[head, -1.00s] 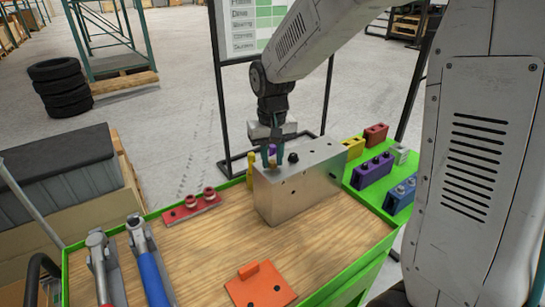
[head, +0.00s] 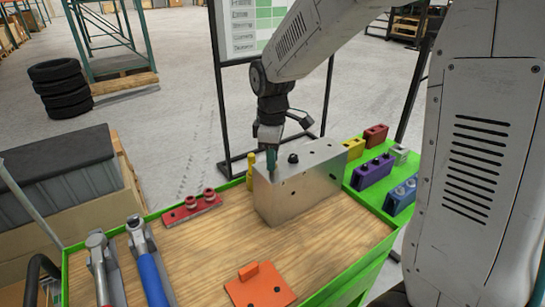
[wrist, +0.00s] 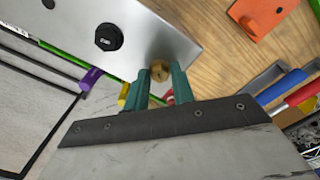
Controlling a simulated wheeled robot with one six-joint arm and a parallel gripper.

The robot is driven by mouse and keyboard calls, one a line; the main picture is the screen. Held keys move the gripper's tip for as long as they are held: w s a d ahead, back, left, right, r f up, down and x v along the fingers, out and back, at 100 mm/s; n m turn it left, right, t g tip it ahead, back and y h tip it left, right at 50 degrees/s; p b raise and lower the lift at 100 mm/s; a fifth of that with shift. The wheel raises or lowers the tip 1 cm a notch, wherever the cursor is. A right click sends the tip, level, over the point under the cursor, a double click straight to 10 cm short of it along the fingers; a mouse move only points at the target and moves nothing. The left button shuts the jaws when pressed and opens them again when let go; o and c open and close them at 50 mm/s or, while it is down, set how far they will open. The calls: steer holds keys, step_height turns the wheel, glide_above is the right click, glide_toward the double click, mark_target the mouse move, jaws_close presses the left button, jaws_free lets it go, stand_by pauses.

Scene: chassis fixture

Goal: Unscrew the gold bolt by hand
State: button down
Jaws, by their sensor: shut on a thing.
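The gold bolt (wrist: 160,69) shows in the wrist view at the edge of the metal block (wrist: 165,30), with its round head between my two teal fingers. My gripper (wrist: 160,77) is shut on it. In the head view my gripper (head: 272,167) points down at the left end of the block's top (head: 300,190), and its fingers hide the bolt there. I cannot tell how far the bolt's thread sits in the block.
A black bolt (head: 293,158) stands on the block close to my gripper. A yellow peg (head: 251,170) stands behind the block. A red plate (head: 191,208), an orange plate (head: 260,287) and hand tools (head: 150,265) lie around. Coloured holders (head: 372,170) line the right side. Bare wood lies left of the block.

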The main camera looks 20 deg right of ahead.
steer(key=shift+n, duration=1.2)
steer(key=c, duration=1.1)
jaws_free()
steer(key=shift+r, duration=1.25)
